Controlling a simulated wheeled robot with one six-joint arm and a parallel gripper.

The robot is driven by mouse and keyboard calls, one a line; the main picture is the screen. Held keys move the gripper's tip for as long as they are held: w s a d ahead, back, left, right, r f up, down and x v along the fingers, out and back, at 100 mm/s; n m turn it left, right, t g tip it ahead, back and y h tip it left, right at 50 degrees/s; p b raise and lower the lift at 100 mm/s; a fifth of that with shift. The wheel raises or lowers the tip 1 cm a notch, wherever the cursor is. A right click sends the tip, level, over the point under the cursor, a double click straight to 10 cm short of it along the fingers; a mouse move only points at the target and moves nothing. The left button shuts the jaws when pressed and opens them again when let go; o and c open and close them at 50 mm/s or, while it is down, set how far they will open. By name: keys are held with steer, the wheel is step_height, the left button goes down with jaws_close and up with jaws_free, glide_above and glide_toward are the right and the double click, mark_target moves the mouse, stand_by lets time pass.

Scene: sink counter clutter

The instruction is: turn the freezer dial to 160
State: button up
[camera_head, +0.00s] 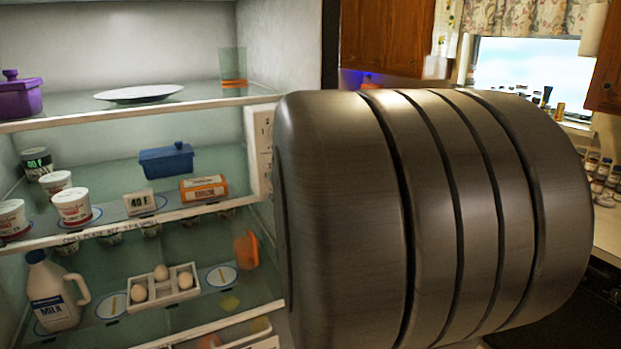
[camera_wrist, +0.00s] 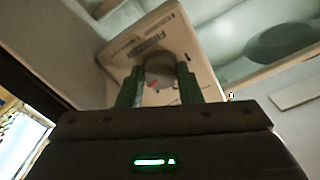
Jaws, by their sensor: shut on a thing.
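The freezer dial (camera_wrist: 159,72) is a round grey knob with a small red mark, on a pale control panel (camera_wrist: 187,27) with dark printing, in the wrist view. My gripper (camera_wrist: 161,66) has its two green fingers on either side of the dial, shut on it. The numbers on the dial are too small to read, so I cannot tell its setting. In the head view, part of the pale panel (camera_head: 259,150) shows on the refrigerator's right inner wall. A large metallic part of my arm covers the dial and my gripper there.
Refrigerator shelves hold a white plate (camera_head: 138,93), a blue container (camera_head: 166,160), an orange box (camera_head: 204,188), several white cups, a milk jug (camera_head: 54,292) and an egg tray (camera_head: 164,291). A purple container (camera_head: 20,96) stands at upper left. A counter with jars lies at right.

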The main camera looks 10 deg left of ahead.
steer(key=shift+m, duration=0.3)
steer(key=o, duration=1)
steer(key=shift+p+v, duration=0.55)
steer(key=shift+v, duration=6.35)
